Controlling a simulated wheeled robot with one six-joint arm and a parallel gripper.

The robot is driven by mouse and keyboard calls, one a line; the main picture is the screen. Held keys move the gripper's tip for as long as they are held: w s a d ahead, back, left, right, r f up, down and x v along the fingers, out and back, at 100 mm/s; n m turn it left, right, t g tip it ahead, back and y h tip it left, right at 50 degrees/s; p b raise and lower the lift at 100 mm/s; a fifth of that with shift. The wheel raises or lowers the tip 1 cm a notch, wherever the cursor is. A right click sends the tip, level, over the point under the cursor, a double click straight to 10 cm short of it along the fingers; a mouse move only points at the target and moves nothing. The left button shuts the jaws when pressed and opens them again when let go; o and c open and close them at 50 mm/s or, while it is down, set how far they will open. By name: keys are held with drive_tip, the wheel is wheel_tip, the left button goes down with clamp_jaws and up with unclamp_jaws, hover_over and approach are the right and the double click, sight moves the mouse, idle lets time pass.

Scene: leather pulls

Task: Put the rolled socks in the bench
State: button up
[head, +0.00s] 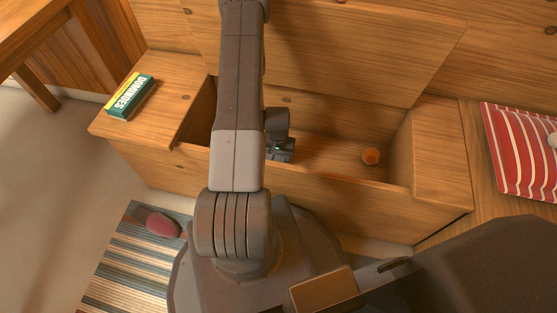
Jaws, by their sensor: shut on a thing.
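The wooden bench (155,163) stands open, with its lid (350,55) raised against the back and a hollow compartment in the middle. My gripper (282,151) is at the compartment, toward its left half, partly hidden by my arm. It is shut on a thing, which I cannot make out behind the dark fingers. I cannot pick out the rolled socks with certainty.
A red striped cushion (517,150) lies at the right, with a pale thing (552,140) at the picture edge. A mauve thing (162,224) lies on the striped rug (125,262).

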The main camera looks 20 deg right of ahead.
drive_tip(key=shift+f, duration=0.95)
drive_tip(key=shift+f, duration=0.1)
drive_tip(key=o, duration=1)
drive_tip(key=shift+c, duration=0.2)
wheel_tip(320, 180, up, 12)
drive_tip(key=p, duration=0.4)
